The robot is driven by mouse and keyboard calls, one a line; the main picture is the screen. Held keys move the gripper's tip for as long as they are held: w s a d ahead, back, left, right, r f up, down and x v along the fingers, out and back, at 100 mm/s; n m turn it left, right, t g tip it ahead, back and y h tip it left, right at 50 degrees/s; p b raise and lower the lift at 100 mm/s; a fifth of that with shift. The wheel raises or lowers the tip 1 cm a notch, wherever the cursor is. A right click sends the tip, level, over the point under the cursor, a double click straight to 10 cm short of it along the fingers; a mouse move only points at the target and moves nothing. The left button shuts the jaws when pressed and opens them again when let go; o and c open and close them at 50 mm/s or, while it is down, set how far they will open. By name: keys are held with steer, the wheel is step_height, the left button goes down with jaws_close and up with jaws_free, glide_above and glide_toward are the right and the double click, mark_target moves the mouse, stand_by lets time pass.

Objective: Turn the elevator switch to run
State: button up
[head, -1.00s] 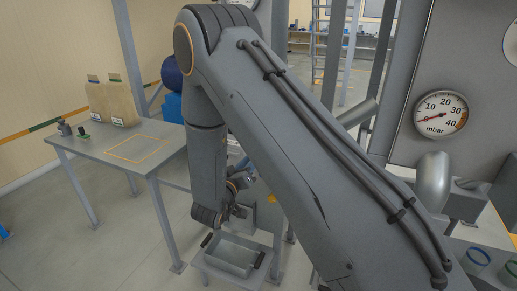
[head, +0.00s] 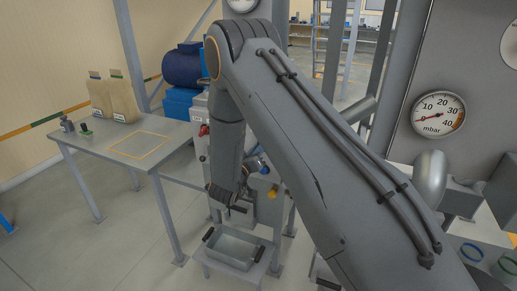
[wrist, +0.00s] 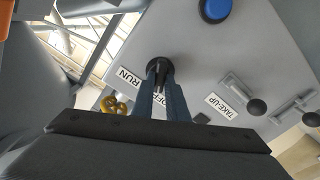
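The elevator switch (wrist: 156,65) is a black round knob with a bar handle on a grey panel, in the upper middle of the wrist view. The RUN label (wrist: 129,78) is at its lower left. The OFF label (wrist: 159,99) is below it, partly hidden by my fingers. My gripper (wrist: 160,70) has its two fingers close together, one on each side of the handle, and looks shut on it. The handle seems to point roughly toward OFF. In the head view my gripper (head: 233,205) is in front of the panel, and the switch is hidden there.
The panel also has a blue button (wrist: 214,9) and a TAKE-UP label (wrist: 220,105) beside a black-knobbed lever (wrist: 256,106). A yellow item (wrist: 113,105) is at lower left. A grey tray (head: 232,248) is below; a table (head: 110,150) with sacks stands left.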

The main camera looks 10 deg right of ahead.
jaws_close()
steer(key=shift+m, duration=0.4)
steer(key=m+b, duration=0.3)
steer(key=m, duration=0.2)
steer(key=m+b, duration=0.4)
steer(key=m, duration=0.2)
steer(key=shift+s+d+b, duration=0.15)
steer(key=shift+b, duration=0.15)
steer(key=o, duration=0.6)
jaws_free()
steer(key=shift+c, duration=0.2)
